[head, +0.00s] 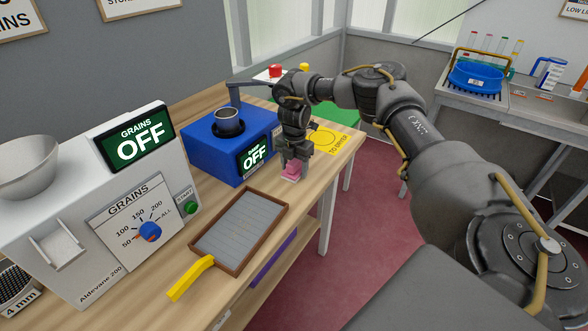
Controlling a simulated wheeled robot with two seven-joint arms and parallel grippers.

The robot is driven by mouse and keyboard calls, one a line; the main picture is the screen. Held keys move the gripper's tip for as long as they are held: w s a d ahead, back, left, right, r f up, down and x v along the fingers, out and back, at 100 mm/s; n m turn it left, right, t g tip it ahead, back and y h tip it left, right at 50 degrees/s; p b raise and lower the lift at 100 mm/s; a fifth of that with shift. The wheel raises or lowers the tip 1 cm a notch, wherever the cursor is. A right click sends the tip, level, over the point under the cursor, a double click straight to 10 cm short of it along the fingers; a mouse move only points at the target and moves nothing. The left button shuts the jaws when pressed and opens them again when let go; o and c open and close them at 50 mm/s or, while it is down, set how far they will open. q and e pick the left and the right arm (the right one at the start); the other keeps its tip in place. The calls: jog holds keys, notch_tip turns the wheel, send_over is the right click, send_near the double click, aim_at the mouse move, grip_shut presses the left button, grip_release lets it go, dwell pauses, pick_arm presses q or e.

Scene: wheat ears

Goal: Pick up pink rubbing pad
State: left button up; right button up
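The pink rubbing pad (293,168) is at the table's right edge, just right of the blue machine. My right gripper (292,172) points down over it, its fingers at the pad's sides. The pad shows between the fingers with a pale lower face under it. The gripper looks closed on the pad. Whether the pad touches the table is hard to tell. My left gripper is not in view.
A ribbed grey board with a brown frame (240,232) and yellow handle (190,278) lies in front. The blue machine (215,150) and white grain counter (110,215) stand left. A yellow marked area (333,145) lies behind the gripper. The sink bench is far right.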

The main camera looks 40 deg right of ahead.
aim_at(294, 161)
jog(key=c, duration=0.6)
jog(key=shift+r, duration=0.1)
jog(key=shift+r+b, duration=0.4)
jog(key=shift+r, duration=0.1)
jog(key=r, duration=0.2)
jog(key=shift+s+a+r+b, duration=0.2)
jog(key=shift+r+b, duration=0.1)
jog(key=shift+b, duration=0.1)
jog(key=s+a+r, duration=0.2)
jog(key=s+r, duration=0.1)
jog(key=s, duration=0.1)
jog(key=s+a+r, duration=0.2)
jog(key=s+r, duration=0.1)
jog(key=s, duration=0.1)
jog(key=s+a+r, duration=0.2)
jog(key=s+r, duration=0.1)
jog(key=s, duration=0.1)
jog(key=shift+a+r, duration=0.15)
